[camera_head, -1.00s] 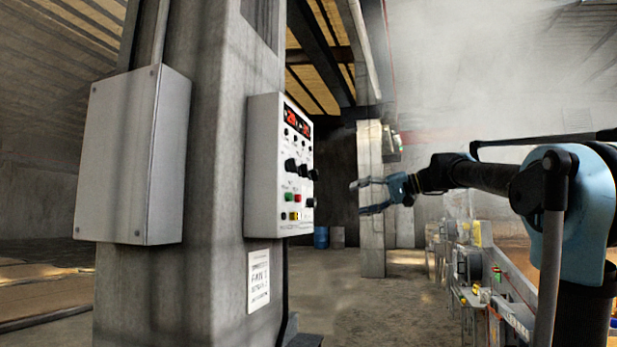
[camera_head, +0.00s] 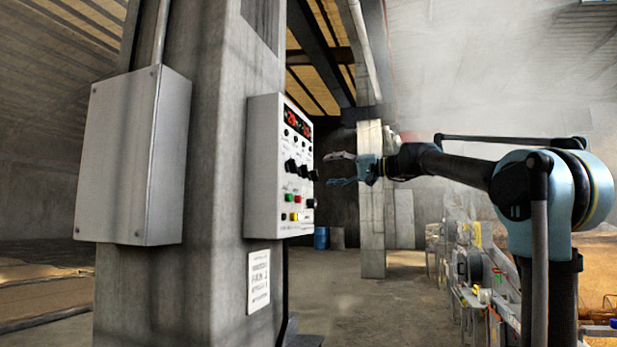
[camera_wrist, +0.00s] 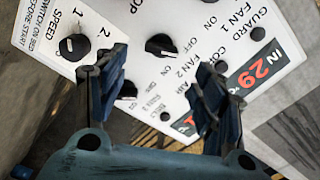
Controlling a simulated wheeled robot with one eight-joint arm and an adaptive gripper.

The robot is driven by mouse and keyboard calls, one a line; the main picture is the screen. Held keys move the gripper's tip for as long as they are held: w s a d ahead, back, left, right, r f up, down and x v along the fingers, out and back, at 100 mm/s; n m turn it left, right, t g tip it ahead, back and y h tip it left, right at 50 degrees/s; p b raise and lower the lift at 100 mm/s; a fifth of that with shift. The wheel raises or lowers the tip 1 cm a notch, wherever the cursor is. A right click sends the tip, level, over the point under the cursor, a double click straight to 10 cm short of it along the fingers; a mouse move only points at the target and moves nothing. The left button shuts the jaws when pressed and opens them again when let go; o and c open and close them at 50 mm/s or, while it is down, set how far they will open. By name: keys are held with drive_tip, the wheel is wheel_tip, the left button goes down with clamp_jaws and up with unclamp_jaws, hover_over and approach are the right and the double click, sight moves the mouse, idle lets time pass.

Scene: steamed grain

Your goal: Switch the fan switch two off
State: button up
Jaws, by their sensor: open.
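A white control panel (camera_head: 265,190) with black knobs, coloured buttons and red displays is on the side of a concrete pillar. In the wrist view, the panel (camera_wrist: 110,15) appears rotated, with one black knob (camera_wrist: 160,46) beside OFF and ON lettering. A FAN 2 label is near it; I cannot tell for certain which knob is fan switch two. Another knob (camera_wrist: 128,90) is partly hidden by the left finger. My gripper (camera_head: 332,168) is open and empty, facing the panel close to its knob row. Its fingers (camera_wrist: 158,80) appear apart in the wrist view, with no clear contact.
A speed knob (camera_wrist: 73,46) is at the panel's left in the wrist view. A grey box (camera_head: 130,155) is on the pillar's left face. Machinery (camera_head: 470,265) stands below my arm at right. The floor (camera_head: 370,305) right of the pillar is clear.

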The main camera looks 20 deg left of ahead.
sight(308, 172)
drive_tip(key=a, duration=0.9)
drive_tip(key=shift+w+a, duration=0.15)
drive_tip(key=shift+w, duration=0.2)
drive_tip(key=c, duration=1.1)
